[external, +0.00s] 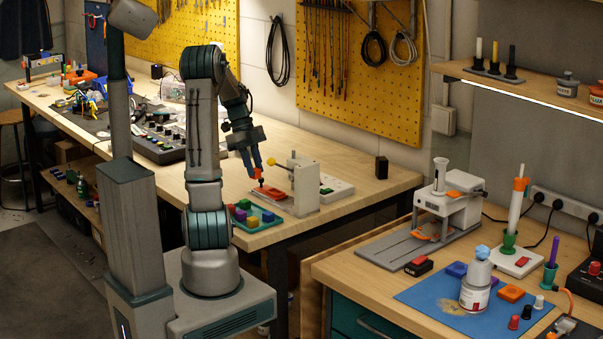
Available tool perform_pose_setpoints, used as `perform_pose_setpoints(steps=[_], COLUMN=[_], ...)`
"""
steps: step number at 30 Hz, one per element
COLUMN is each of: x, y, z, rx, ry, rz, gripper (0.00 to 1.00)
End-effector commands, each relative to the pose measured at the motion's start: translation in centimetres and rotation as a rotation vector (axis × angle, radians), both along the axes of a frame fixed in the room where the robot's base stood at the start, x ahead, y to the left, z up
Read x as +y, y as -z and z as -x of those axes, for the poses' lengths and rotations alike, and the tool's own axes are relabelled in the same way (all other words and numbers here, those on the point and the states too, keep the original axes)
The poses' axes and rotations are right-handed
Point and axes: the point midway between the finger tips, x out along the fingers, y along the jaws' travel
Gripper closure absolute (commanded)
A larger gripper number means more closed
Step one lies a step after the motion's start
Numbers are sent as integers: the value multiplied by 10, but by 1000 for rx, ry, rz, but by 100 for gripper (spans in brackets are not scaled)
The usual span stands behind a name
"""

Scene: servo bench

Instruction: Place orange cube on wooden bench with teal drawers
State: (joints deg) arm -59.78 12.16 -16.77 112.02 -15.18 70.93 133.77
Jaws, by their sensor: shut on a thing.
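My gripper (255,168) is over the near right end of the long bench on the left, pointing down. It is shut on a small orange piece that I take for the orange cube (257,173). The cube is small here and partly covered by the fingers, and I cannot tell whether it clears what is below. The wooden bench with teal drawers (335,266) stands at the lower right, apart from my gripper. Its teal drawer front (365,322) shows below the top.
A tray of coloured cubes (255,217) and a grey upright fixture (305,185) are close to my gripper. The right bench holds a grey press (455,208), a blue mat (420,294), a white bottle (476,288) and a flat orange block (511,293). Its front-left top is bare.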

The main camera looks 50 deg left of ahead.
Motion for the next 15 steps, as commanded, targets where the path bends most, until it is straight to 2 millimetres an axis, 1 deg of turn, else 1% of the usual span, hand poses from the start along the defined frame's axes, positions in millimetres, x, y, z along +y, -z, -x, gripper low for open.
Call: perform_pose_setpoints(steps=[1, 6, 12, 15], x=[1, 0, 0, -20], y=[-15, -60, -107, -104], z=[-1, -1, -1, -10], rx=[-6, -6, -5, -2], ry=[0, 0, 1, 39], rz=[-8, -7, -6, -1], gripper=[99, 99, 99, 99])
